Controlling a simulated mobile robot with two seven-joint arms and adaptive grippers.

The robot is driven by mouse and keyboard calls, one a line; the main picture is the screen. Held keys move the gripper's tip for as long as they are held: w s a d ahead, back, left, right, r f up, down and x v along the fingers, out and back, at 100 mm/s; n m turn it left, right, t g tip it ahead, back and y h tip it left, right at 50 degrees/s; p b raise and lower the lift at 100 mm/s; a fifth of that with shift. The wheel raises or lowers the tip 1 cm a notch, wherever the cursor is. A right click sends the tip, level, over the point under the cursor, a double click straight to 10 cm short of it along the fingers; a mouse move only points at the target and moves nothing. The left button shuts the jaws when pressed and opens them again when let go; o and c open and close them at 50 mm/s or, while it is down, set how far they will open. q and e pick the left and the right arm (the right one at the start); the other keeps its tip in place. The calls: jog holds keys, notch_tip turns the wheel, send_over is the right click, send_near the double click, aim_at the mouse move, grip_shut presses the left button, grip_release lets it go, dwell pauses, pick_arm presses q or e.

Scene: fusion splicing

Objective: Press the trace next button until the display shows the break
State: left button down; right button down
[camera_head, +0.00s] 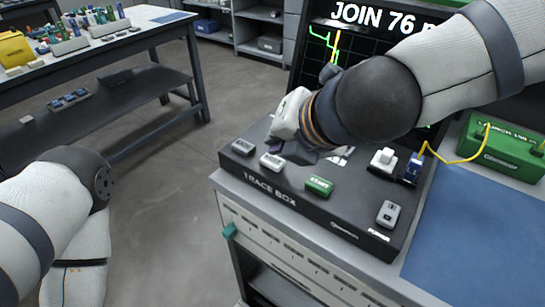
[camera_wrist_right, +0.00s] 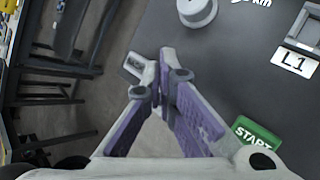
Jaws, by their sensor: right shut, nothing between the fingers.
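The black trace box (camera_head: 340,213) stands on a workbench. Its display (camera_head: 318,45) reads "JOIN 76" and shows a green trace with a yellow upright line; my right arm covers much of it. Two small pale buttons, one at the left corner (camera_head: 243,147) and one nearer START (camera_head: 272,162), sit on the box; their labels are too small to read. The green START button (camera_head: 319,186) also shows in the right wrist view (camera_wrist_right: 257,138). My right gripper (camera_head: 283,146) is shut and empty, low over the box by the pale buttons; I cannot tell whether it touches one. My left gripper is out of view.
A grey switch (camera_head: 388,214), a white connector block (camera_head: 383,160) and a blue plug (camera_head: 413,168) sit on the box's right side. A yellow fibre (camera_head: 458,160) runs to a green case (camera_head: 500,150). A blue mat (camera_head: 480,245) lies at right. Another table (camera_head: 95,55) stands far left.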

aim_at(277, 158)
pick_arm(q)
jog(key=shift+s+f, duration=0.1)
pick_arm(e)
jog(key=shift+f, duration=0.35)
